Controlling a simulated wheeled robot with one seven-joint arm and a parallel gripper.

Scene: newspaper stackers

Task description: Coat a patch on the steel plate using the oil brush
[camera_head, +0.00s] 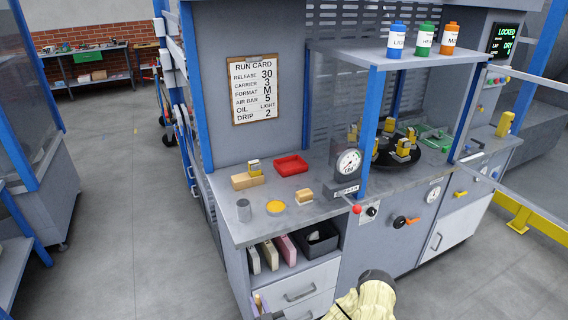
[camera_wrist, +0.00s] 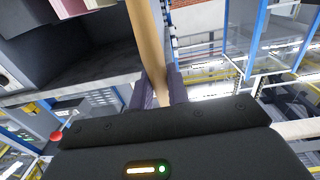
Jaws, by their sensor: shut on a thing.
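My gripper (camera_wrist: 160,88) is shut on a long tan wooden handle (camera_wrist: 148,40), which I take to be the oil brush. The handle runs up out of the wrist view, so its bristle end is hidden. A round dish of yellow liquid (camera_head: 276,208), perhaps the oil, sits near the worktop's front left. I cannot clearly pick out a separate steel plate on the grey worktop (camera_head: 325,207).
A grey cylinder (camera_head: 243,211), a wooden block (camera_head: 304,196), a red tray (camera_head: 291,166) and a pressure gauge (camera_head: 349,162) stand on the worktop. An open shelf below holds upright folders (camera_head: 269,255) and a dark bin (camera_head: 316,241). Floor at left is clear.

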